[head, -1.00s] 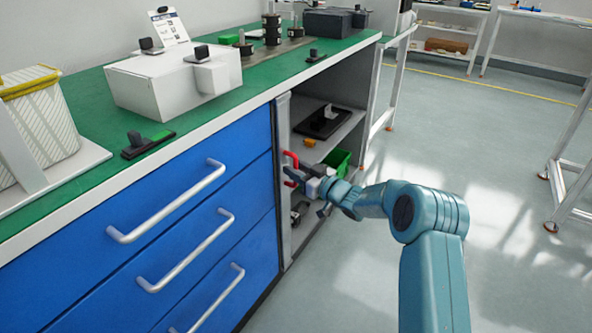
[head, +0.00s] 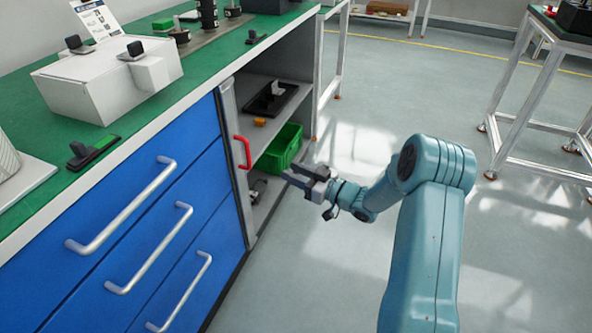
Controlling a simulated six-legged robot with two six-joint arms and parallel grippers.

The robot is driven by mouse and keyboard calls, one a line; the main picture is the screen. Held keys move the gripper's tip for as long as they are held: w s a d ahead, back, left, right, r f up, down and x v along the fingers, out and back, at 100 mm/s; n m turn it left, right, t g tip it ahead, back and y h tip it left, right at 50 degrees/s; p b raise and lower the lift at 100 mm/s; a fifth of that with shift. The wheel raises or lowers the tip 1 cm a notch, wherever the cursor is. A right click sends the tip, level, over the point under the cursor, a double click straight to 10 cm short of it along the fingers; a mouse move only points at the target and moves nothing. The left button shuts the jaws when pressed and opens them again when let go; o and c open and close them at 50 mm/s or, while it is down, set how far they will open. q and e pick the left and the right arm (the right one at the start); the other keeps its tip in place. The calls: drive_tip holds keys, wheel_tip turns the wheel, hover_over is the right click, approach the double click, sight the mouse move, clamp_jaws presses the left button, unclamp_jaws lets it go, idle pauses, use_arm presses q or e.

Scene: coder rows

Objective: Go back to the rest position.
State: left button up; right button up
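My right gripper (head: 297,178) is in front of the open cabinet section of the bench, over the floor. Its fingers look apart and nothing shows between them. The red handle (head: 243,152) is on the upright edge panel (head: 229,125) at the left of the opening. The gripper is to the right of the handle and apart from it. My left gripper is out of view.
The shelves hold a black tray (head: 262,107), a small orange block (head: 260,122) and a green crate (head: 287,143). Blue drawers (head: 195,190) with bar handles stand to the left. A white box (head: 85,98) sits on the green benchtop.

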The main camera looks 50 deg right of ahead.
drive_tip(key=shift+s, duration=0.1)
idle(0.4)
drive_tip(key=w+a+f+g+y, duration=0.1)
drive_tip(key=w+a+f+y, duration=0.15)
drive_tip(key=a, duration=0.65)
drive_tip(key=w+a+f+g+y, duration=0.1)
drive_tip(key=w+a+y, duration=0.15)
drive_tip(key=a, duration=0.65)
drive_tip(key=s+a+f+m+g+h, duration=0.2)
drive_tip(key=s+a+f+g, duration=0.1)
drive_tip(key=a+f, duration=0.7)
drive_tip(key=s+a+f+g, duration=0.5)
drive_tip(key=s+a+f, duration=0.1)
drive_tip(key=s, duration=0.2)
drive_tip(key=s+f+m+g+h, duration=0.1)
drive_tip(key=s+f+g, duration=0.2)
drive_tip(key=s, duration=0.5)
drive_tip(key=s+f+m+g+h, duration=0.2)
drive_tip(key=s+f+g, duration=0.15)
drive_tip(key=s, duration=0.35)
wheel_tip(320, 180, up, 31)
drive_tip(key=s+p, duration=0.1)
drive_tip(key=p, duration=2.9)
drive_tip(key=shift+a+n+g+y, duration=0.3)
drive_tip(key=shift+a+n+g, duration=0.05)
drive_tip(key=shift+a+n, duration=0.05)
